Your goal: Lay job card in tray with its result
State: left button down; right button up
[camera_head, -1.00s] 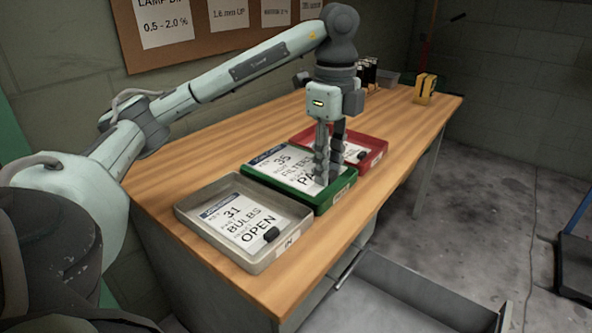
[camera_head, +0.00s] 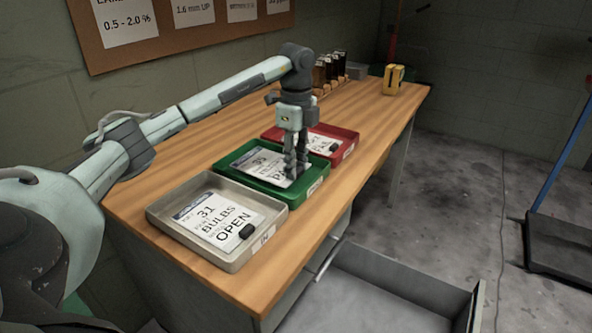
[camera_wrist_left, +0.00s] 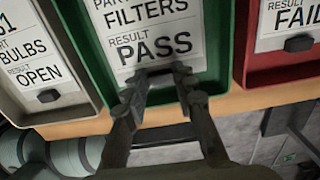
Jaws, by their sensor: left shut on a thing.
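A white job card (camera_head: 262,164), reading FILTERS and PASS, appears to lie inside the green tray (camera_head: 310,191). In the left wrist view the card (camera_wrist_left: 150,22) sits within the green walls (camera_wrist_left: 97,75). My left gripper (camera_head: 292,174) points down over the green tray, shut at the card's front edge below the word PASS. The fingertips (camera_wrist_left: 163,74) cover the part they hold. A grey tray (camera_head: 205,259) holds a card (camera_head: 215,219) reading BULBS and OPEN. A red tray (camera_head: 346,152) holds a card (camera_wrist_left: 293,17) reading FAIL. My right gripper is out of view.
The trays stand in a row on a wooden bench (camera_head: 165,255). Dark bottles (camera_head: 330,68) and a yellow object (camera_head: 393,79) stand at its far end. An open grey drawer (camera_head: 390,290) juts out below the front edge. The bench beyond the red tray is mostly clear.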

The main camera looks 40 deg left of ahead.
pick_arm(q)
jog(key=shift+f, duration=1.05)
jog(key=shift+f, duration=0.2)
jog(key=c, duration=1.2)
grip_release()
jog(key=shift+r, duration=0.15)
